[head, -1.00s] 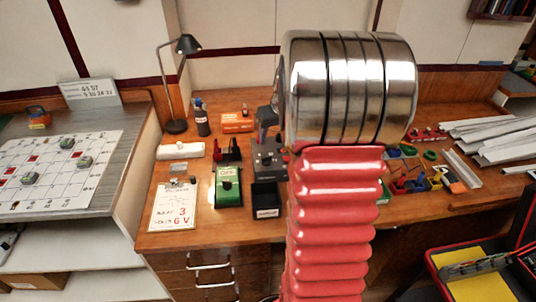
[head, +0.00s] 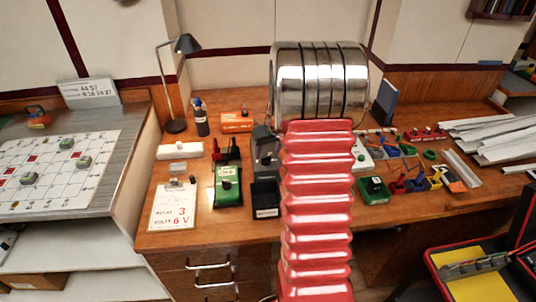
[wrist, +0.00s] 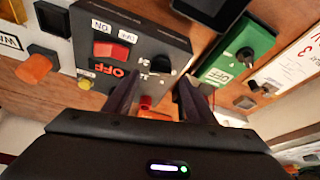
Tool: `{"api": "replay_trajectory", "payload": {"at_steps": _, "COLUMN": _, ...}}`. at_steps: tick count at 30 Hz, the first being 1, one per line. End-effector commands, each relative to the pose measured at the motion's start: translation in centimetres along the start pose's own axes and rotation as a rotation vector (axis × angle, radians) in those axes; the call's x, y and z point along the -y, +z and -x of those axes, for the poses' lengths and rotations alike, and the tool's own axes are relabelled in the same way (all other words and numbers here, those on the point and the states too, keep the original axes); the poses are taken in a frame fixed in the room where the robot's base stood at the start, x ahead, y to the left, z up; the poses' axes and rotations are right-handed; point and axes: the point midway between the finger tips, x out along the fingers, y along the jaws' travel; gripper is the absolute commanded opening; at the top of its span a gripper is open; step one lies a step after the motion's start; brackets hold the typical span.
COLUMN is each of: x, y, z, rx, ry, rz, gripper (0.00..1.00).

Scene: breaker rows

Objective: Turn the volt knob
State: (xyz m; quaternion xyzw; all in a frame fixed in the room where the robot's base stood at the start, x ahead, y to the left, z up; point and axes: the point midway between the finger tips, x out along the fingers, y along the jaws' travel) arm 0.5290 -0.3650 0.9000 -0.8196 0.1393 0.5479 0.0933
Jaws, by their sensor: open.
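A dark grey box (wrist: 125,45) with a red rocker switch (wrist: 112,51) is in the wrist view. A black knob (wrist: 160,64) with small markings around it sits near the box's edge; I take it as the volt knob, though no volt label is readable. My gripper (wrist: 157,88) is open, its dark fingers pointing at the knob's end of the box. The knob shows just beyond and between the fingertips; I see no contact. In the head view the grey box (head: 265,152) is partly hidden by my arm, and the gripper is hidden.
A green box (wrist: 236,52) with its own black knob stands beside the grey box. A card (head: 173,208) reads 3 and 6 V. An orange knob (wrist: 34,68) is at the wrist view's left.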

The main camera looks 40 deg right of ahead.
Motion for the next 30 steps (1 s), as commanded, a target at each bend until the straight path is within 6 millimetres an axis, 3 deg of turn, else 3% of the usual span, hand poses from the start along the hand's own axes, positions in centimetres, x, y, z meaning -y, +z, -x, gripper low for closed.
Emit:
{"api": "replay_trajectory", "payload": {"at_steps": 9, "x": 0.0, "y": 0.0, "z": -3.2, "rx": 0.001, "ry": 0.000, "rz": 0.000, "gripper": 0.50}}
{"api": "replay_trajectory", "payload": {"at_steps": 20, "x": -0.1, "y": 0.0, "z": -3.5, "rx": 0.000, "ry": 0.001, "rz": -0.001, "gripper": 0.50}}
{"api": "replay_trajectory", "payload": {"at_steps": 30, "x": -0.1, "y": 0.0, "z": -3.5, "rx": 0.000, "ry": 0.001, "rz": -0.001, "gripper": 0.26}}
